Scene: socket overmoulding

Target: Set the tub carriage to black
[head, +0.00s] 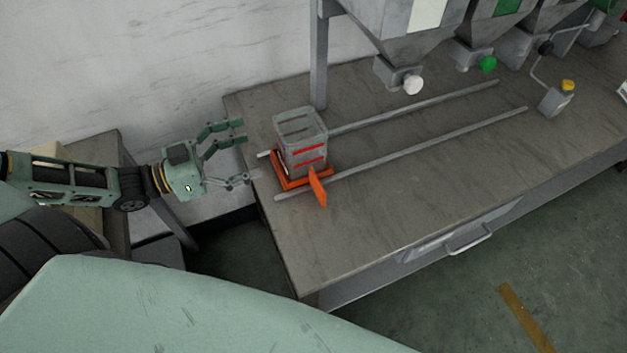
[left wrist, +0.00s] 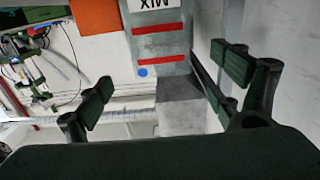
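An orange tub carriage (head: 289,184) sits at the left end of two grey rails on the bench, with an orange tab (head: 317,187) at its front. A clear grey tub with red stripes (head: 301,132) stands upright on it. In the left wrist view, the tub (left wrist: 158,42) shows red bands, a blue dot and a "MIX" label, and an orange part (left wrist: 97,16) shows beside it. My left gripper (head: 243,151) is open and empty, just left of the tub and apart from it. My right gripper is not in view.
Grey hoppers hang over the back of the bench, with a white knob (head: 413,84) and a green knob (head: 488,64). A dispenser with a yellow cap (head: 557,98) stands at the right. The rails (head: 430,147) are clear to the right of the carriage.

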